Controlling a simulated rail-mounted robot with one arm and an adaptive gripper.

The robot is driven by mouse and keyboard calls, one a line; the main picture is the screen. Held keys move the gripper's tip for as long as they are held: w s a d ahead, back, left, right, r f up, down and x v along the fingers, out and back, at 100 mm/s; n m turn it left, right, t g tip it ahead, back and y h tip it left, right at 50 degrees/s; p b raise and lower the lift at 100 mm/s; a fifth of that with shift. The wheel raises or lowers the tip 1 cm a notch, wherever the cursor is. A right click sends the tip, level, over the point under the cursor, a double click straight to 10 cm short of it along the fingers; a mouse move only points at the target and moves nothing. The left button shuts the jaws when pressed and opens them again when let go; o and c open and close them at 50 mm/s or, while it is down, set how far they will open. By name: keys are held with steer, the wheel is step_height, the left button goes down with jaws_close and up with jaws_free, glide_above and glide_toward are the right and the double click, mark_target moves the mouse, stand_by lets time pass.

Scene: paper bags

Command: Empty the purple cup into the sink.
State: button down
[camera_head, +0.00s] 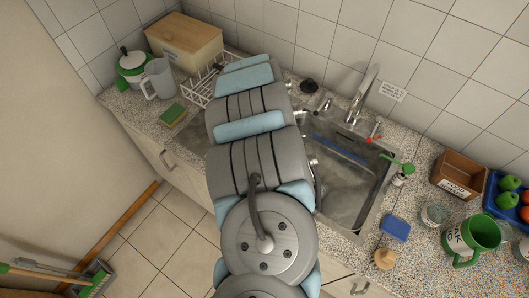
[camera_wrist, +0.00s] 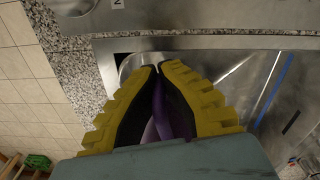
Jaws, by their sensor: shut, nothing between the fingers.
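The steel sink (camera_head: 345,195) lies in the counter to the right of my arm in the head view. Its metal also fills the right of the wrist view (camera_wrist: 270,75). My gripper (camera_wrist: 160,68) shows two yellow, ridged fingers with their tips together over the metal near the counter edge. It is shut and holds nothing. A purple surface (camera_wrist: 172,105), apparently the purple cup, shows in the gap between the fingers. Most of it is hidden by the fingers and the gripper body. In the head view my arm hides my gripper, and no purple cup is visible.
A faucet (camera_head: 362,95) rises behind the sink. A blue sponge (camera_head: 396,228), a glass (camera_head: 434,213), a green cup (camera_head: 472,238) and a wooden box (camera_head: 459,174) stand to the right. A dish rack (camera_head: 203,84) and a pitcher (camera_head: 158,78) stand to the left.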

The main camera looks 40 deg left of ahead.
steer(key=shift+s+a+r+p, duration=0.35)
steer(key=shift+a+r, duration=0.3)
steer(key=shift+a, duration=0.3)
steer(key=shift+s+a+r+p, duration=0.25)
steer(key=shift+s+a+r, duration=0.15)
steer(key=shift+a+r, duration=0.45)
steer(key=shift+s+a+r+p, duration=0.3)
steer(key=shift+s+a+r, duration=0.15)
steer(key=shift+a, duration=0.6)
